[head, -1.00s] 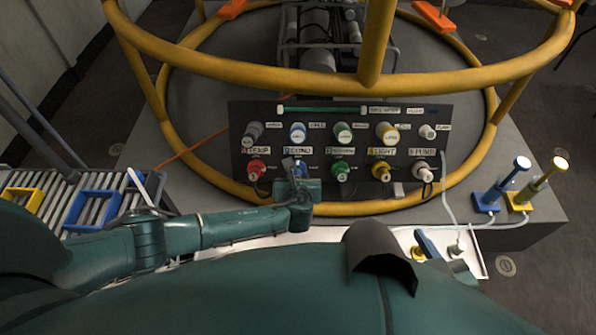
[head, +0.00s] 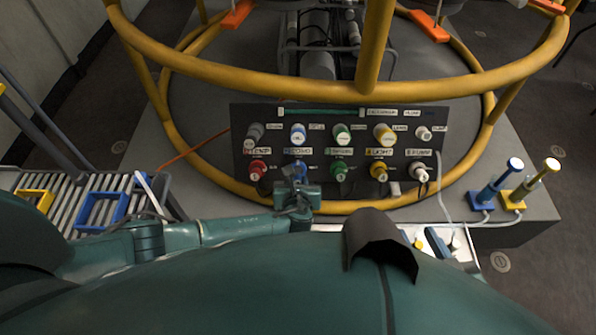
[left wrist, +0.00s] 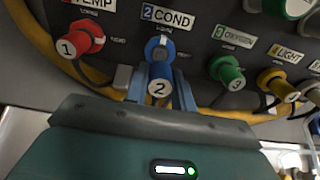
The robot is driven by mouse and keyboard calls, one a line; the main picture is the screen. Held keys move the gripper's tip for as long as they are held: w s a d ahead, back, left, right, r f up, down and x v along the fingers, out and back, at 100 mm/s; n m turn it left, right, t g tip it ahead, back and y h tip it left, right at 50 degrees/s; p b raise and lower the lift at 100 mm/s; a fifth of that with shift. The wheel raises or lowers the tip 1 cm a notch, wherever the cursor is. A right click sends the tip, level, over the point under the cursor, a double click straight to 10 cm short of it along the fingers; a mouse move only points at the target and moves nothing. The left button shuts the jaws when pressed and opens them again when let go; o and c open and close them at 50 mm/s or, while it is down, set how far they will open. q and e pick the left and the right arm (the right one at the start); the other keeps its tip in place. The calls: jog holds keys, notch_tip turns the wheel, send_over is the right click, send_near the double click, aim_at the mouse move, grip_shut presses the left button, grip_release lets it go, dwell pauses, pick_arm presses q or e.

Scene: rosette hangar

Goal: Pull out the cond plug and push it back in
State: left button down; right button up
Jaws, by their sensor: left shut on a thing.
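The panel (head: 310,167) carries a row of coloured, numbered plugs. The blue cond plug (left wrist: 161,72), marked 2, is below the "2 COND" label in the left wrist view. In the head view, the blue plug is mostly hidden by my left gripper (head: 295,172). My left gripper (left wrist: 160,92) has one finger on each side of the plug and is shut on it. The plug is at its blue socket; I cannot tell how deep it sits. My right gripper is not in view.
The red temp plug (left wrist: 82,40) is left of the blue one, and the green oxygen plug (left wrist: 228,72) is right. A yellow ring rail (head: 340,90) crosses in front of the panel top. Two lamp-like posts, blue (head: 497,187) and yellow (head: 533,187), stand at right.

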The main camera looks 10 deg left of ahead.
aim_at(298, 176)
pick_arm(q)
jog(key=shift+s+d+r+p, duration=0.1)
jog(key=shift+s+r+p, duration=0.3)
jog(key=shift+s+p, duration=0.1)
jog(key=shift+s, duration=0.15)
pick_arm(e)
jog(key=shift+s+d+r+m, duration=0.1)
jog(key=shift+s+r+m, duration=0.05)
jog(key=shift+r, duration=0.35)
jog(key=shift+s+d+r+m, duration=0.1)
jog(key=shift+r+m, duration=0.05)
jog(key=shift+r, duration=0.3)
jog(key=shift+d, duration=0.1)
pick_arm(q)
jog(key=shift+x, duration=2.3)
jog(key=shift+p, duration=0.4)
pick_arm(e)
jog(key=shift+r, duration=0.2)
pick_arm(q)
jog(key=shift+w+f+b, duration=0.25)
jog(key=shift+w+b, duration=0.15)
jog(key=shift+w, duration=0.1)
pick_arm(e)
jog(key=shift+f, duration=0.45)
